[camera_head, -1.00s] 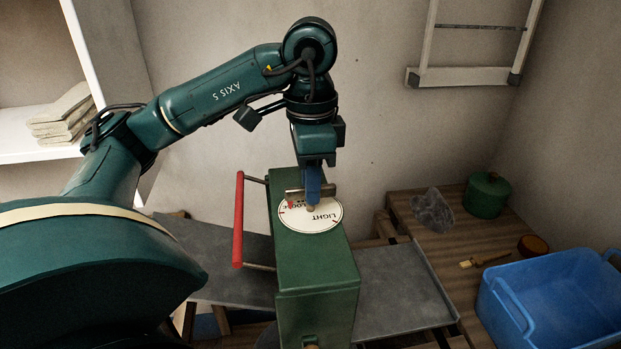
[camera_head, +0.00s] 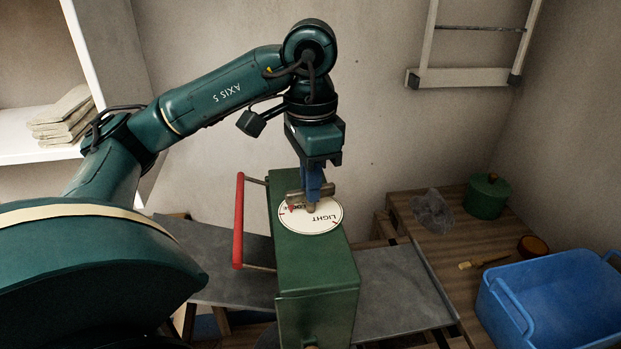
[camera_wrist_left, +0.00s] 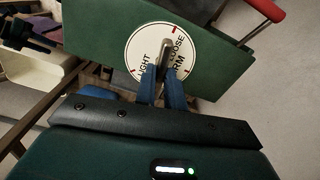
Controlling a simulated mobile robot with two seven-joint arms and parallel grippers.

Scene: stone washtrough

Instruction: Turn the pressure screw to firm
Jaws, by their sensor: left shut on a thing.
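The pressure screw's metal crossbar (camera_head: 295,197) stands over a round white dial (camera_head: 322,222) on top of the green housing (camera_head: 318,272). My left gripper (camera_head: 312,201) points down and is shut on the crossbar. In the left wrist view, the blue fingers (camera_wrist_left: 163,78) hold the crossbar (camera_wrist_left: 167,50) over the dial (camera_wrist_left: 146,42). The dial reads LIGHT, LOOSE and FIRM, with red marks at its rim. The bar's far end lies near the red mark by LOOSE. The fingers cover part of the dial. My right gripper is not in view.
A red handle (camera_head: 239,222) sticks out at the housing's left side. Grey metal trays (camera_head: 400,290) extend either side. A blue tub (camera_head: 555,305), a green lidded pot (camera_head: 487,196) and a brush (camera_head: 482,261) stand or lie on the wooden bench at right.

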